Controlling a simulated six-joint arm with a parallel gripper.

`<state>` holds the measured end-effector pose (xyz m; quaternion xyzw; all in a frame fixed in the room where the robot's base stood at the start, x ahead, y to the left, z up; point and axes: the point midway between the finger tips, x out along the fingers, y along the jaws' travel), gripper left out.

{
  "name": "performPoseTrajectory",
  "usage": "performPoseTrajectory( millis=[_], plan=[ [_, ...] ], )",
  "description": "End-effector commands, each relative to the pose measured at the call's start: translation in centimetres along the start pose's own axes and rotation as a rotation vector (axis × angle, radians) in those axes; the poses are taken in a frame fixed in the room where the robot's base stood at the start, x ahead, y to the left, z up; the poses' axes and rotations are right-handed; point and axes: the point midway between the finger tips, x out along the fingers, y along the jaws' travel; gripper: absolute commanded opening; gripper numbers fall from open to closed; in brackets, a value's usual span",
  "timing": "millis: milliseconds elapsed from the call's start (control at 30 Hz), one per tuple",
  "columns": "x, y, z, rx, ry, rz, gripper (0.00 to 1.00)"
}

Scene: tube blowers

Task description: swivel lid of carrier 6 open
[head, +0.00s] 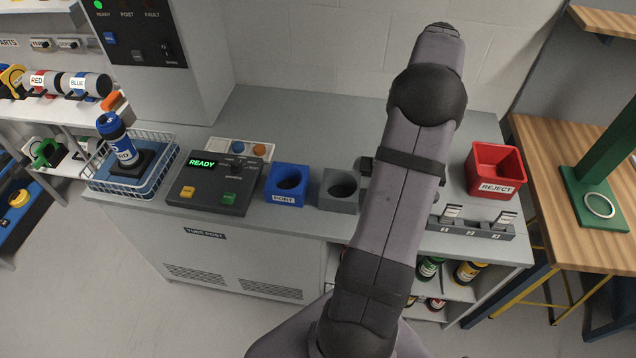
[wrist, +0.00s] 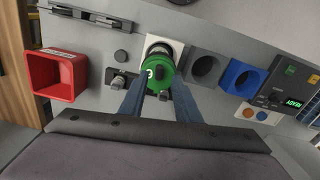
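In the wrist view, a green carrier (wrist: 160,68) stands on a white square pad and is seen from above. Its round green end bears a pale mark that I cannot read for certain, and a black part shows at its lower edge. My gripper (wrist: 160,84) has its two dark blue fingers apart, one on each side of the carrier's near part. I cannot tell whether either finger touches it.
The red REJECT bin (head: 494,170) and a grey slotted rack (head: 470,228) are on the other side. A blue carrier (head: 122,150) stands in a wire basket (head: 92,183) near the READY panel (head: 214,195).

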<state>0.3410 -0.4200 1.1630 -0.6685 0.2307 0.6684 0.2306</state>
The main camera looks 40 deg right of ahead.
Motion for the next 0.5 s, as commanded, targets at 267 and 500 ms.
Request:
performPoseTrajectory(
  millis=[267, 500],
  plan=[
    [-3.6, -0.6, 0.0, -0.010, -0.001, 0.000, 0.30],
    [-2.3, -4.3, 0.4, -0.058, -0.001, 0.000, 0.30]
  ],
)
